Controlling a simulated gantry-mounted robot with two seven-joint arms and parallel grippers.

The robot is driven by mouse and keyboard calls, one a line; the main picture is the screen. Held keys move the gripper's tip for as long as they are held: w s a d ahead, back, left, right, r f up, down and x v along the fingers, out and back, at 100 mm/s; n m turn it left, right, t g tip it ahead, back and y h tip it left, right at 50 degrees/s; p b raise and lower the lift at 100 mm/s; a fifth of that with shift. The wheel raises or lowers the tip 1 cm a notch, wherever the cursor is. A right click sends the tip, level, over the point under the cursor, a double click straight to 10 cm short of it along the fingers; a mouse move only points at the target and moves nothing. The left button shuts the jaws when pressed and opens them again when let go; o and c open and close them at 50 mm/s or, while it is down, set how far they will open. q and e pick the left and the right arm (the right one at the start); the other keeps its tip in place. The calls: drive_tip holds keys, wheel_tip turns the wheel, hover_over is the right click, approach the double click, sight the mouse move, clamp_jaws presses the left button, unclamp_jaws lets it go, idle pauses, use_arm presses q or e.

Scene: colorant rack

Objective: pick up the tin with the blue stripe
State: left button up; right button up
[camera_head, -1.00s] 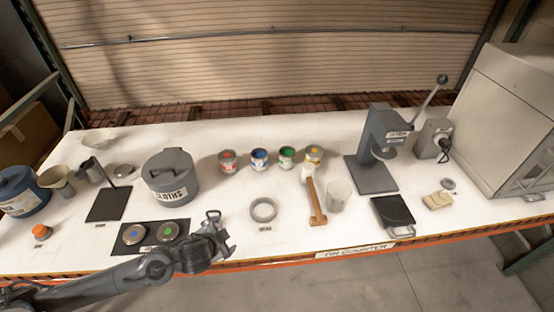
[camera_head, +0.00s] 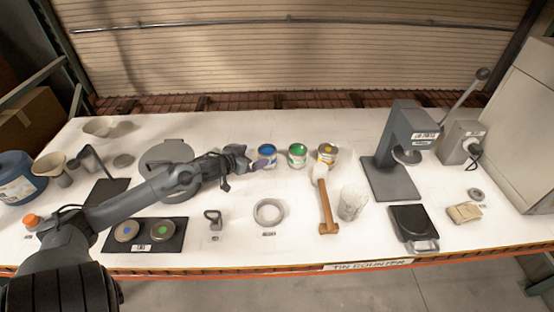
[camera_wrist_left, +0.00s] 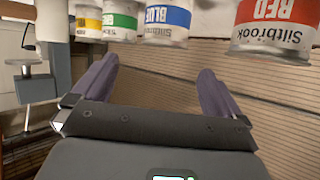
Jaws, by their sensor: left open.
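The blue-striped tin (camera_head: 267,152) stands upright on the white counter, second from left in a row of tins. In the left wrist view the blue-striped tin (camera_wrist_left: 167,20) appears upside down, beyond the gap between my fingers. My left gripper (camera_head: 262,164) is at the tin's near left side in the head view. In the left wrist view my left gripper (camera_wrist_left: 157,68) has its two purple fingers apart with nothing between them. The head view does not show clearly whether a finger touches the tin. My right gripper is not in view.
The red tin (camera_wrist_left: 275,25) shows in the wrist view; my arm hides it in the head view. Green (camera_head: 298,156) and yellow (camera_head: 326,155) tins stand right of the blue one. A mallet (camera_head: 326,205), ring (camera_head: 258,219) and clear cup (camera_head: 352,203) lie nearer the front.

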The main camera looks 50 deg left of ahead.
use_arm(q)
drive_tip(key=f, duration=0.1)
drive_tip(key=b, duration=0.2)
approach(273, 148)
drive_tip(key=shift+w+a+f+t, duration=0.15)
drive_tip(key=shift+w+a+f, duration=0.15)
drive_tip(key=shift+w+f, duration=0.2)
drive_tip(key=shift+w+a+f+t, duration=0.15)
drive_tip(key=shift+w+a+f, duration=0.2)
drive_tip(key=shift+w, duration=0.15)
drive_tip(key=shift+b+x, duration=1.1)
drive_tip(key=shift+x, duration=1.85)
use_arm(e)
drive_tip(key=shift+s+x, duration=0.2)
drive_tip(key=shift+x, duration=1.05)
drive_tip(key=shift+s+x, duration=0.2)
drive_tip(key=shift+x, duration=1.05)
use_arm(q)
drive_tip(key=shift+d+f, duration=0.15)
drive_tip(key=shift+f, duration=0.05)
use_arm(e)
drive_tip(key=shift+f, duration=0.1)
use_arm(q)
drive_tip(key=c, duration=0.9)
drive_tip(key=shift+r, duration=0.1)
drive_tip(key=shift+c, duration=1)
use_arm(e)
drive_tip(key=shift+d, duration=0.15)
use_arm(q)
drive_tip(key=shift+r, duration=0.2)
